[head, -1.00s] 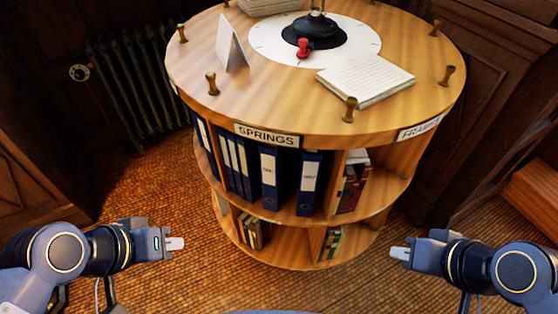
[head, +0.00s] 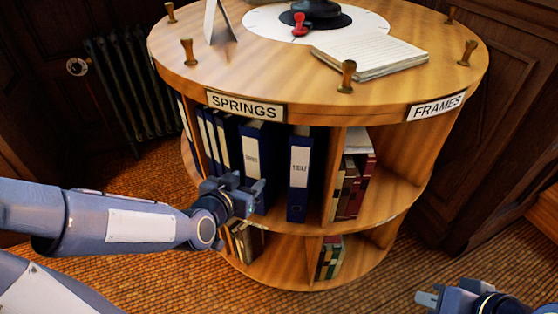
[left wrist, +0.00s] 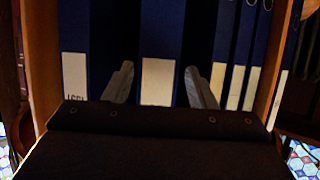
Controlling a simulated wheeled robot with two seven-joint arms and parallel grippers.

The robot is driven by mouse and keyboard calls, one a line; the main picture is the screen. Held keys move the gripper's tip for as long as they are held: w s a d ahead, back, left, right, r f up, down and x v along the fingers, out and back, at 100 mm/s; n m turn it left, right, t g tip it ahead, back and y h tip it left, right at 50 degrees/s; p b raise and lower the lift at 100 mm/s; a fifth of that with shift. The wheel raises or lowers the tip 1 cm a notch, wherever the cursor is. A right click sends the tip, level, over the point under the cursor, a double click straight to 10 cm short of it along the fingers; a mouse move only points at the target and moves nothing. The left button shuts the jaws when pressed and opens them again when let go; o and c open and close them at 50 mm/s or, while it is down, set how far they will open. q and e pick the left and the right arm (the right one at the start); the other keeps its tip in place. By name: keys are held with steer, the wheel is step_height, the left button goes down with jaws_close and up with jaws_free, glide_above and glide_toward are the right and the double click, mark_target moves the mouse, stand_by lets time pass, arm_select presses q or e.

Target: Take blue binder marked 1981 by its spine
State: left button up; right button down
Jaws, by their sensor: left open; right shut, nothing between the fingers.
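Several blue binders stand on the upper shelf of the round wooden stand. The binder that seems marked 1981 (head: 252,150) has a pale spine label, too small to read surely. To its right, across a gap, stands another labelled blue binder (head: 298,185). My left gripper (head: 254,198) is open, low at the first binder's spine, hiding its bottom. In the left wrist view the fingers (left wrist: 159,86) stand on either side of that binder's spine (left wrist: 162,35); I cannot tell how deep they reach. My right gripper (head: 427,299) is shut and empty at the bottom right.
The stand's top (head: 270,80) overhangs the shelf, with pegs around its rim and SPRINGS (head: 245,107) and FRAMES (head: 436,106) signs. A divider (head: 335,175) separates the binders from several books (head: 352,185). A radiator (head: 130,85) stands behind left. Open floor lies right.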

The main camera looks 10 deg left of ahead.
mark_target(271, 150)
arm_select(q)
steer(key=b+x, duration=0.1)
steer(key=x, duration=0.6)
steer(key=shift+w+d+b, duration=0.15)
steer(key=shift+w+b, duration=0.15)
steer(key=c, duration=0.9)
steer(key=shift+r, duration=0.15)
steer(key=shift+c, duration=0.8)
steer(key=shift+r, duration=0.1)
